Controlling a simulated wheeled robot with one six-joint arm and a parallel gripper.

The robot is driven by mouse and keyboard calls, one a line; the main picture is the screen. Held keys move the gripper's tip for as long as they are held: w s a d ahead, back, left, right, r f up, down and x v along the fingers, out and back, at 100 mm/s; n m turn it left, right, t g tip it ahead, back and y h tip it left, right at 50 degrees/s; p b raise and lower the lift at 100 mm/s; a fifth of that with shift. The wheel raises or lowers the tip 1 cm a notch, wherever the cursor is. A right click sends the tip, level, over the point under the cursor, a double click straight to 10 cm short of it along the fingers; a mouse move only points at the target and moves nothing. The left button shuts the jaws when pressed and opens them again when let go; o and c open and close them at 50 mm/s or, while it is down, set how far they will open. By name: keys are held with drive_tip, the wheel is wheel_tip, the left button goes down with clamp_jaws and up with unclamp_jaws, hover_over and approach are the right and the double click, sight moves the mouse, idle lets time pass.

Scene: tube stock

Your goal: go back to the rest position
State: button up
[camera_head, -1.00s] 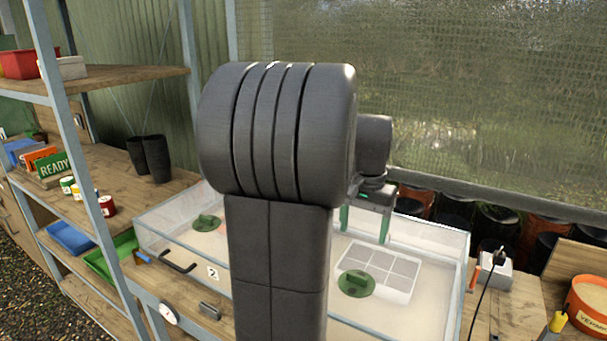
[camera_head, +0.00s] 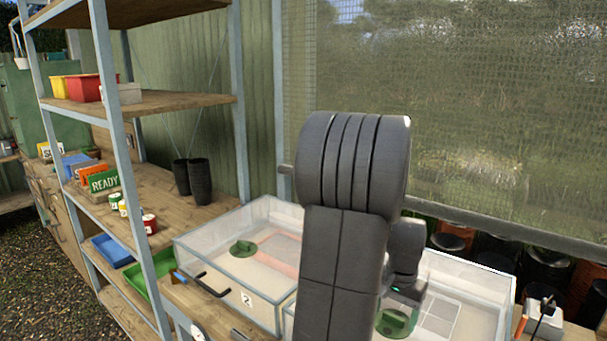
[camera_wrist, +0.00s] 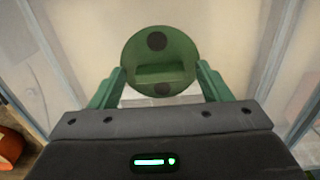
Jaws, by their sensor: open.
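My gripper (camera_wrist: 160,80) is open, with its two green fingers apart and nothing held. In the wrist view, a round green vent with a raised bar (camera_wrist: 160,62) lies ahead, between the fingertips in the picture. I cannot tell how far off it is. In the head view, my dark arm hides most of the gripper; its body with a green light shows beside the right-hand green vent (camera_head: 393,322). That vent sits on a clear cover (camera_head: 478,270).
A second clear box (camera_head: 262,300), marked 2, stands left with its own green vent (camera_head: 243,248). Mesh closes the back.

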drive_tip(key=shift+r, duration=0.1)
wheel_tip(320, 180, up, 13)
wheel_tip(320, 180, down, 14)
drive_tip(key=shift+r, duration=0.25)
drive_tip(key=shift+r+n, duration=0.15)
drive_tip(key=shift+n, duration=1.05)
drive_tip(key=n, duration=0.5)
drive_tip(key=shift+n+p, duration=0.3)
drive_tip(key=n, duration=0.4)
drive_tip(key=n+p, duration=0.1)
drive_tip(key=n, duration=0.2)
drive_tip(key=shift+r+n, duration=0.3)
drive_tip(key=shift+r, duration=0.25)
